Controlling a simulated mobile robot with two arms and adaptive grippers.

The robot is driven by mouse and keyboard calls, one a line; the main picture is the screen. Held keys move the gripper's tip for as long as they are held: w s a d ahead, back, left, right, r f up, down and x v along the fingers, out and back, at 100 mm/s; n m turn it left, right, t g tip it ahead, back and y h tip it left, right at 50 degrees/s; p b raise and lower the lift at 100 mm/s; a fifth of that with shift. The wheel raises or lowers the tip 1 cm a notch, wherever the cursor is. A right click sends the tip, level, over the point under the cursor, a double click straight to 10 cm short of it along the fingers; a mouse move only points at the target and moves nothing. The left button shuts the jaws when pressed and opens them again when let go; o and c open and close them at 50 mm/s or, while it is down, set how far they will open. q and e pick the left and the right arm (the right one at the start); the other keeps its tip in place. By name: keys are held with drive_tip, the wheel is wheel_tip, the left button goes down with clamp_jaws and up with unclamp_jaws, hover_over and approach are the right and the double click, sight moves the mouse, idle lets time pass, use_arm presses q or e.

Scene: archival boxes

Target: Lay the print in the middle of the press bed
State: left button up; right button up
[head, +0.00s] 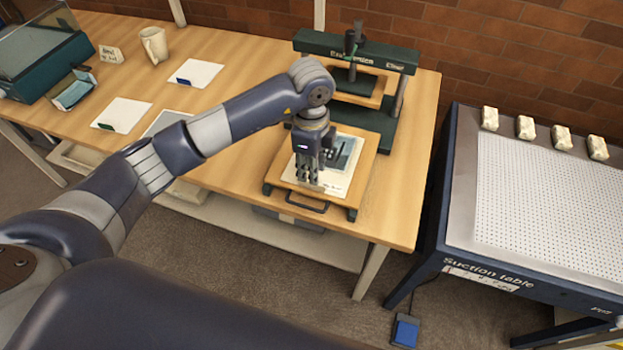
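The print (341,174), a pale sheet with a dark blue-grey picture, lies over the wooden press bed (364,172). The bed is drawn out in front of the green press (393,125) and has a dark handle at its front edge. My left gripper (309,184) points down over the front left part of the print and hides some of it. I cannot tell whether its fingers grip the sheet or whether the sheet rests flat on the bed. My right gripper is out of view.
White cards (195,73), a mug (154,45), a small sign (111,54) and a teal glass-sided case (45,55) stand on the table's left part. A suction table (545,190) with several pale blocks is at right, across a gap with a blue pedal (405,331).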

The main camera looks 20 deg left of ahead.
use_arm(q)
wheel_tip(320, 180, up, 7)
drive_tip(key=b, duration=0.1)
drive_tip(key=shift+f, duration=0.15)
idle(0.3)
